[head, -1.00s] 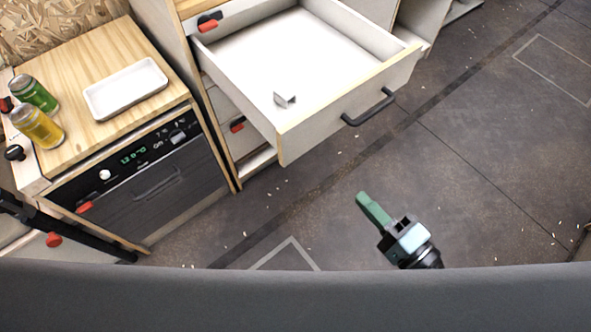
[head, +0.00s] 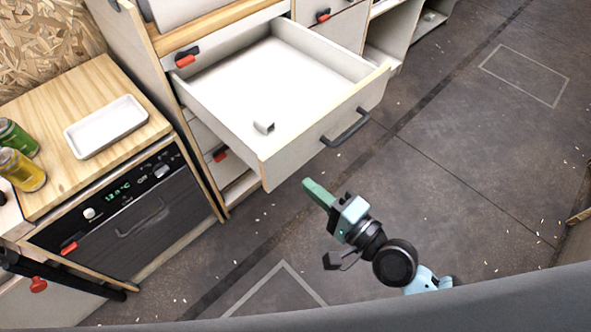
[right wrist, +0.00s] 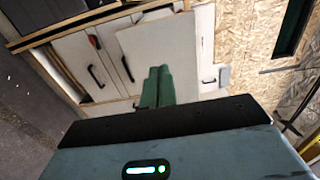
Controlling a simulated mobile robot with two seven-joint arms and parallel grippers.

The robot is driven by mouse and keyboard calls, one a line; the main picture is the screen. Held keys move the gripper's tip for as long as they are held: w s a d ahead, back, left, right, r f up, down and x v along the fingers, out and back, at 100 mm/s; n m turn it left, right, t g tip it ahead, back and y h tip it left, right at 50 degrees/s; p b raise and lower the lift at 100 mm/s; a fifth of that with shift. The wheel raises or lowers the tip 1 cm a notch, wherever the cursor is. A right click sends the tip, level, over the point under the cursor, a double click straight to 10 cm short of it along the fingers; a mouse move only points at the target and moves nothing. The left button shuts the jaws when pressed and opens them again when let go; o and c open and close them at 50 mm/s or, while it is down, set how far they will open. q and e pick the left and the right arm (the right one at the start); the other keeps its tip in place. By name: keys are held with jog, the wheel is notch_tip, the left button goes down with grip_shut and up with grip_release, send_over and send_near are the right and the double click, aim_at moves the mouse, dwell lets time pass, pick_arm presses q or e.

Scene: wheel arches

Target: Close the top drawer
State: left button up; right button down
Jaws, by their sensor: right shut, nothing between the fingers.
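The top drawer (head: 318,135) is pulled well out of the white cabinet in the head view, with a dark bar handle (head: 346,128) on its front. A small grey object (head: 263,127) lies on its floor. My right gripper (head: 308,186) is shut and empty, in front of the drawer and below its front panel's near corner, apart from it in the picture. Its green fingers (right wrist: 157,88) are together in the right wrist view, with pale cabinet panels beyond them. My left gripper is not in view.
Left of the drawer is a wooden counter with a white tray (head: 105,126), a green can (head: 17,137) and a yellow can (head: 20,170). A dark oven (head: 125,215) is below it. The floor (head: 470,150) to the right is open.

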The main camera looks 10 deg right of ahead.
aim_at(285, 165)
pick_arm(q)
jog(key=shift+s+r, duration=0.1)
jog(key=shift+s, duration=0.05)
pick_arm(e)
jog(key=shift+x, duration=2.7)
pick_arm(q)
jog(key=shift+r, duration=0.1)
